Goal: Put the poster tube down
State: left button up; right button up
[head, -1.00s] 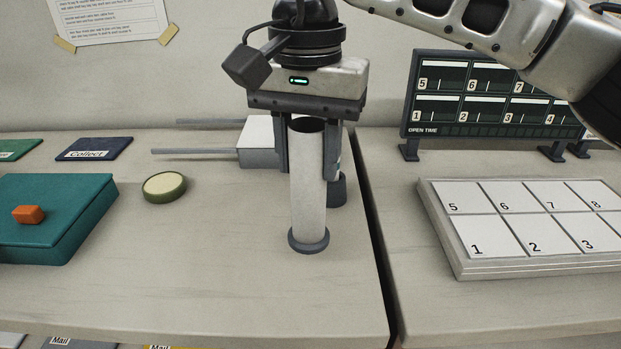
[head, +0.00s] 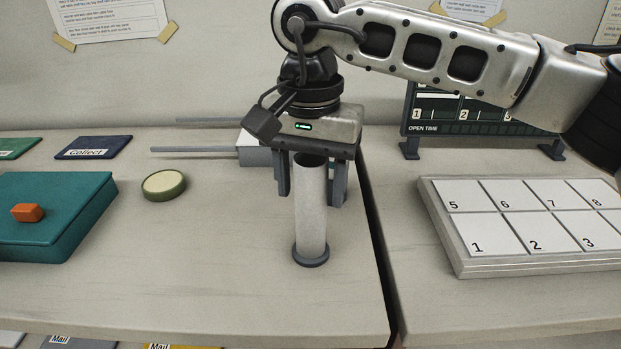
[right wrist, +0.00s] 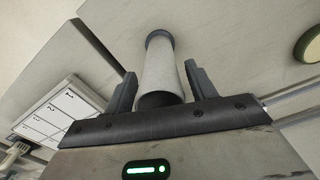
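The poster tube (head: 311,215) is a pale, hollow cylinder with a dark grey collar at its foot. It appears upright, with its foot on the pale counter (head: 200,285) near the right edge. My right gripper (head: 313,195) is above and around its upper part, one finger on each side. The fingers look spread, with a narrow gap beside the tube. In the right wrist view, the tube (right wrist: 160,75) runs away between the two fingers (right wrist: 158,75), with gaps visible near both fingertips. My left gripper is not in view.
A pale block with long grey bars (head: 195,149) is behind the gripper. A green round tin (head: 164,186) and a teal box (head: 60,225) with an orange block (head: 28,212) are left. Across a dark gap are a numbered tray (head: 455,262) and an "OPEN TIME" board (head: 430,128).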

jog(key=shift+r, duration=0.25)
notch_tip(320, 180, up, 12)
jog(key=shift+f+p, duration=0.1)
jog(key=shift+p, duration=0.55)
